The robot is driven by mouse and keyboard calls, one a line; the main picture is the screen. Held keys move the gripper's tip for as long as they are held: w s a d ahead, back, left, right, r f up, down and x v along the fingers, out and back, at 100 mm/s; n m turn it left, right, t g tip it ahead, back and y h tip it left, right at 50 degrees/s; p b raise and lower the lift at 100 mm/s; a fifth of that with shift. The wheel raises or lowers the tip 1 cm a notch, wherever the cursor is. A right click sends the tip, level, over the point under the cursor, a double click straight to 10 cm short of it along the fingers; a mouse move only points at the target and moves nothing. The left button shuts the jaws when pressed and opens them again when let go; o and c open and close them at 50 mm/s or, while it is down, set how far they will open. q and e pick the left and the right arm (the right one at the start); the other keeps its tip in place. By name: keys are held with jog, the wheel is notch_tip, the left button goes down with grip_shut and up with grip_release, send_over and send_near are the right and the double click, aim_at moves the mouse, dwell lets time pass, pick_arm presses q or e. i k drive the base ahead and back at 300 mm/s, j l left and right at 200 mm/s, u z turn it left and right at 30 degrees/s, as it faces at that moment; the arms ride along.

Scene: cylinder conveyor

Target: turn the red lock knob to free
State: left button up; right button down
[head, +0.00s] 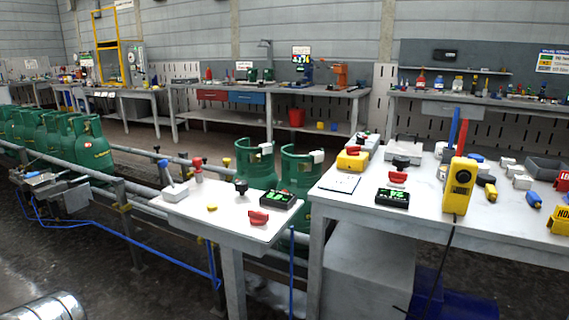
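A red knob-like piece (258,217) sits on the front of the small white table (222,227), next to a black box with a green display (278,199). A similar red piece (398,178) sits on the right-hand workbench, behind another green display box (392,197). A lever with a red ball top (197,163) stands at the back of the small table. I cannot tell which red piece is the lock knob, nor how it is turned. Neither of my grippers shows in the head view.
Green gas cylinders (91,147) stand on the conveyor at left; two more (301,170) stand behind the small table. The right workbench (428,222) holds a yellow handheld unit (460,187) and many small parts. A blue-handled lever (166,171) stands beside the red-topped one.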

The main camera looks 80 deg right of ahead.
aim_at(397, 178)
jog(key=z, duration=2.9)
